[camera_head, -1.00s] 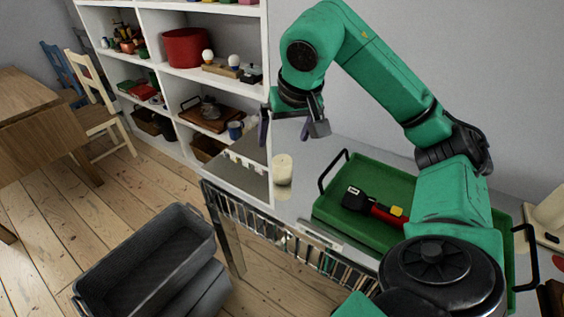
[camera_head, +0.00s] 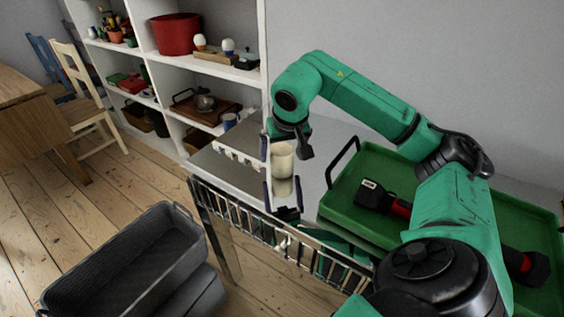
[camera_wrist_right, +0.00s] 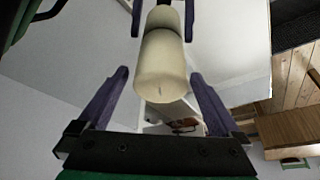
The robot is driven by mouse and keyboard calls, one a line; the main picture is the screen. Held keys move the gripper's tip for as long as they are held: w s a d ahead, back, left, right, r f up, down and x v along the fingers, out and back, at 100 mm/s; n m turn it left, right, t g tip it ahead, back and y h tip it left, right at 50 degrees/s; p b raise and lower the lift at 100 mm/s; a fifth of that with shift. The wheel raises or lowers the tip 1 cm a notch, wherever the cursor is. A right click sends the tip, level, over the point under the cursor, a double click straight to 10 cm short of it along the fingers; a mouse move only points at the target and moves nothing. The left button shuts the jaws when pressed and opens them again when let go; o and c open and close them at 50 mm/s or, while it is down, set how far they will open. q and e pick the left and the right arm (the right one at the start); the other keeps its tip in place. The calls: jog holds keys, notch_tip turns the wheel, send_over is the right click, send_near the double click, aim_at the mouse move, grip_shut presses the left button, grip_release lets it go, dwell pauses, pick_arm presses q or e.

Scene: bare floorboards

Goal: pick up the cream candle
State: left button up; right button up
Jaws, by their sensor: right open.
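The cream candle (camera_head: 282,162) stands upright on the shiny grey top of a stand (camera_head: 320,148). My right gripper (camera_head: 286,150) is open, pointing down above the candle, with a finger on each side of its upper part. In the right wrist view the candle (camera_wrist_right: 161,65) shows wick end nearest, between the two purple fingertips of the gripper (camera_wrist_right: 159,76), with a gap on both sides. The candle and gripper are mirrored in the shiny surface. My left gripper is not in view.
A green tray (camera_head: 343,212) with a dark tool (camera_head: 374,196) lies right of the candle. A wire rack (camera_head: 245,221) runs along the front edge. A white shelf (camera_head: 262,60) stands behind left. A grey crate (camera_head: 110,262) is at lower left.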

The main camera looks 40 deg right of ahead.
jog(key=x, duration=0.3)
jog(key=shift+r, duration=0.2)
jog(key=c, duration=1.5)
